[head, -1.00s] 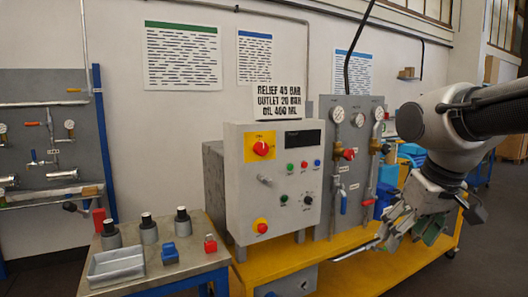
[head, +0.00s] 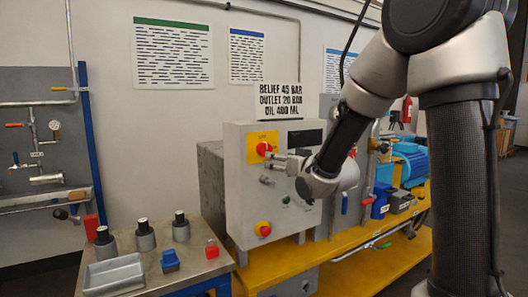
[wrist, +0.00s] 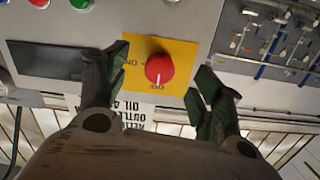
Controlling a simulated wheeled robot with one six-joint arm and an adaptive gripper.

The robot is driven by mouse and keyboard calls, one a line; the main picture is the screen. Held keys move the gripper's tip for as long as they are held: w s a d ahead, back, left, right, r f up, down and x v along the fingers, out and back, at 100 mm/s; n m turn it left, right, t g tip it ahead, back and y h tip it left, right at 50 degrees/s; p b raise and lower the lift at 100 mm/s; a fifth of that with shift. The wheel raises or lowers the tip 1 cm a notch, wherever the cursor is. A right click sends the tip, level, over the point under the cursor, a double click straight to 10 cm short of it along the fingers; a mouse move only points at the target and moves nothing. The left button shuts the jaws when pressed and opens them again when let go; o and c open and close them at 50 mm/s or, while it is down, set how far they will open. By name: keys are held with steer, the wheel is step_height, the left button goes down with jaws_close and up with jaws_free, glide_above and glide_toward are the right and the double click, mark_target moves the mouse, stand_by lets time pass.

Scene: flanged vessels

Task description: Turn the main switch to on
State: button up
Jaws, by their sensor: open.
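The main switch is a red knob (head: 264,148) on a yellow plate at the upper left of the grey control box (head: 238,195). In the wrist view the red knob (wrist: 159,69) sits on its yellow plate (wrist: 184,52), and a white mark on it points down towards the OFF lettering. ON is lettered to its left. My gripper (head: 272,162) is in front of the box by the knob. In the wrist view its open fingers stand on either side of the knob, with visible gaps. Whether the tips reach knob depth I cannot tell.
A second red knob (head: 263,228) on yellow sits lower on the box. A printed sign (head: 281,100) stands on top. A side table (head: 210,262) with a tray and vessels is at left.

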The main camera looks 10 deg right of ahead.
mark_target(267, 150)
steer(key=shift+t+y, duration=0.3)
steer(key=shift+t, duration=0.2)
steer(key=x, duration=0.2)
steer(key=r+x, duration=0.1)
steer(key=x, duration=0.5)
steer(key=shift+s+r, duration=0.1)
steer(key=shift+r, duration=0.3)
steer(key=c, duration=1)
